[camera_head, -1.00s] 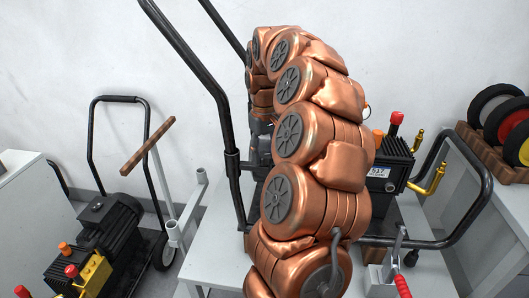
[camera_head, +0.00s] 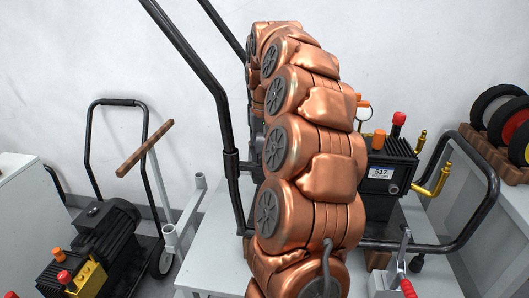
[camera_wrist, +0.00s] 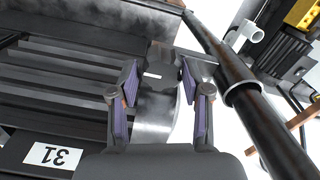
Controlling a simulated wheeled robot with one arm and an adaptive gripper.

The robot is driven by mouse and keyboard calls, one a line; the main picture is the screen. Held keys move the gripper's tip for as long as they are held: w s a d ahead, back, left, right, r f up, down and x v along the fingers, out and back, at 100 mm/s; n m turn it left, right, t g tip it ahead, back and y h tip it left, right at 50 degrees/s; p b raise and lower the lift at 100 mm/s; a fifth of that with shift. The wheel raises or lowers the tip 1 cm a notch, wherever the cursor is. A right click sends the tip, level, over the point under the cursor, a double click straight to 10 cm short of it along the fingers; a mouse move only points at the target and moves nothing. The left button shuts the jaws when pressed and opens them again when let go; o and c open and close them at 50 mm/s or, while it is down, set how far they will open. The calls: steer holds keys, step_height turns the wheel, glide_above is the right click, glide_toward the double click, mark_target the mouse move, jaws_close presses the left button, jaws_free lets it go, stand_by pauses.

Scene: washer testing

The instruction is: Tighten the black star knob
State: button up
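In the wrist view my gripper (camera_wrist: 158,72) is open, its two purple-padded fingers well apart. A dark blocky part (camera_wrist: 160,54) shows between and just beyond the fingertips, beside the thick black handle tube (camera_wrist: 243,92). It may be the black star knob, but its star shape cannot be made out. No pad clearly touches it. In the head view my copper-coloured arm hides my gripper and that part of the washer. The washer (camera_head: 391,177), with a "517" label, shows to the right of my arm, on a light table.
The washer's black tube frame (camera_head: 490,190) bends around the right side. A clamp with a red handle (camera_head: 408,289) is at the table's front. Another washer (camera_head: 105,230) stands at left. Wheels (camera_head: 505,118) sit in a brown rack at right. A grey wall is behind.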

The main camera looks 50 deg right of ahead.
steer(key=o, duration=0.3)
steer(key=shift+r, duration=0.1)
steer(key=shift+r, duration=3.7)
steer(key=s+a+f+n+g, duration=0.1)
steer(key=s+a+f+n, duration=0.15)
steer(key=a, duration=0.75)
steer(key=s+a+f+n, duration=0.2)
steer(key=a+f+n, duration=0.1)
steer(key=a, duration=0.8)
steer(key=s+a+f+n+g, duration=0.1)
steer(key=s+a+f, duration=0.55)
steer(key=s, duration=0.35)
steer(key=s+a+f+n+g, duration=0.1)
steer(key=s+a+f, duration=0.5)
steer(key=s, duration=0.4)
step_height(320, 180, up, 13)
steer(key=w+d+t+p, duration=0.1)
steer(key=p, duration=1.2)
steer(key=shift+r, duration=0.15)
